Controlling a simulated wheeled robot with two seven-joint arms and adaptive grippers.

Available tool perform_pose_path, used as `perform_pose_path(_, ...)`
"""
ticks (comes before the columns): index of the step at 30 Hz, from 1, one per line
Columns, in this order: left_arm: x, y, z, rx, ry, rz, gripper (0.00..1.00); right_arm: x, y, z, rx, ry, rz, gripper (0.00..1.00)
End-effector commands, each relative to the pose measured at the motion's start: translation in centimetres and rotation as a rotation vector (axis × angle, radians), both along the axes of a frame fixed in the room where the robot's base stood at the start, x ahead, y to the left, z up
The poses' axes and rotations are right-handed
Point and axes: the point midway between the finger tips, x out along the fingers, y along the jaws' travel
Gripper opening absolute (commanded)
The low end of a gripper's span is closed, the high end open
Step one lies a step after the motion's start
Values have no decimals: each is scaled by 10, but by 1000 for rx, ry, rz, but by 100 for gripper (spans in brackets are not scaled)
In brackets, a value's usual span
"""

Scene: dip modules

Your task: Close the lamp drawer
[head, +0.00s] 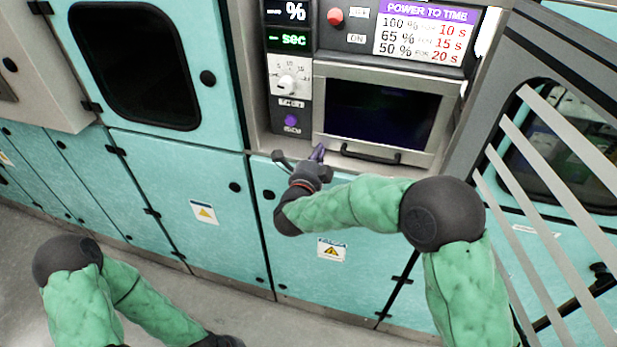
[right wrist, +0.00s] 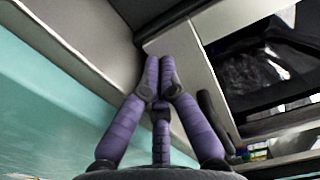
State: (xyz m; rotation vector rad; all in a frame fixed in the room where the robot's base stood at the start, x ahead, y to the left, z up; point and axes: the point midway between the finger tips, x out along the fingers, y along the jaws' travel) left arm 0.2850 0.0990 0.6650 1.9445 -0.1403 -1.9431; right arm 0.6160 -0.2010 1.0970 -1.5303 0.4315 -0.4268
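The lamp drawer (head: 425,158) has a pale metal front with a dark window and a black bar handle (head: 370,158) along its lower edge. I cannot tell how far it stands out from the cabinet. My right gripper (head: 318,152) is at the drawer's lower left corner, left of the handle. In the right wrist view its purple fingers (right wrist: 160,65) come together at the tips with nothing visible between them. The drawer's pale frame (right wrist: 205,85) is just beyond them; contact is unclear. My left arm is low at the left; its gripper is out of the picture.
A control panel with a dial (head: 288,87) and a purple button (head: 291,120) is left of the drawer. A red button (head: 335,16) is above. A grey slatted frame (head: 555,180) stands at the right. Teal cabinet doors (head: 185,185) lie below and left; the floor (head: 25,235) is clear.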

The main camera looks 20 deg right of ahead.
Motion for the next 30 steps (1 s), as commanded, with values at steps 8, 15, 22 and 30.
perform_pose_path(8,0,0,0,0,-1,0,0,-1,0,7,1,-12,-4,0)
perform_pose_path(15,0,0,0,0,-1,0,0,-32,20,5,0,-9,1,0)
perform_pose_path(22,0,0,0,0,0,0,0,-72,45,3,-1,-4,4,0)
perform_pose_path(30,0,0,0,0,0,0,0,-101,62,2,0,-4,2,0)
